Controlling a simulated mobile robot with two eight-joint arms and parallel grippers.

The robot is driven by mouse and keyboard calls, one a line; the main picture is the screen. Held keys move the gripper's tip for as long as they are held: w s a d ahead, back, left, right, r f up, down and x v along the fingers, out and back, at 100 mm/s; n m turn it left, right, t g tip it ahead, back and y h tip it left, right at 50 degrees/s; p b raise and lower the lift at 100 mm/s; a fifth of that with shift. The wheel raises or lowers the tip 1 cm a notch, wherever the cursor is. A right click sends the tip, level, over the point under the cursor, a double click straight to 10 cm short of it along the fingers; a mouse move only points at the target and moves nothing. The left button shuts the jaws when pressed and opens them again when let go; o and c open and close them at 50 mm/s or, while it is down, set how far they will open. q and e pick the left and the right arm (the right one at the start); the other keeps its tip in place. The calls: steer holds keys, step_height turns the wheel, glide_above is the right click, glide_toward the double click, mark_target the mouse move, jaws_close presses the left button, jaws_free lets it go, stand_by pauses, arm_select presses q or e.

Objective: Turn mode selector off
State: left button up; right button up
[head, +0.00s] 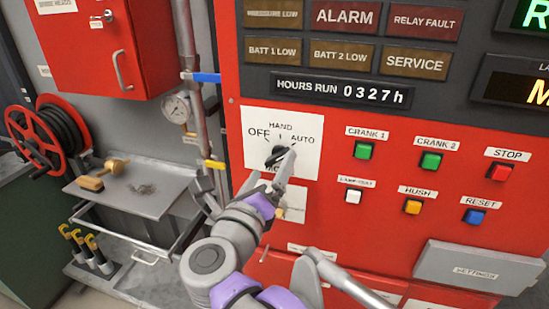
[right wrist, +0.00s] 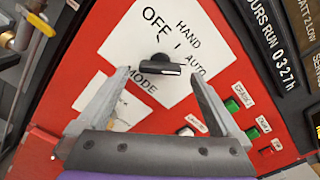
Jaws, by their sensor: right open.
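The mode selector (head: 277,155) is a black knob on a white plate (head: 254,120) marked OFF, HAND, AUTO and MODE. In the right wrist view the knob (right wrist: 160,65) has a bar handle whose one end lies toward AUTO; its exact setting is hard to tell. My right gripper (head: 270,164) is at the plate, and its fingers partly cover the lower plate. In the right wrist view the gripper (right wrist: 158,74) is open, with its fingertips spread to either side below the knob; I cannot tell whether they touch it. My left gripper is out of view.
Right of the plate are several push buttons, including a green one (head: 364,151) and a red STOP button (head: 499,172). A grey box (head: 477,268) juts from the lower right panel. A vertical pipe (head: 202,90) and blue-handled valve (head: 205,77) stand left of the panel.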

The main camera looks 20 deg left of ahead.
mark_target(276, 161)
steer(key=shift+w, duration=1.65)
steer(key=shift+d, duration=0.1)
steer(key=c, duration=1.3)
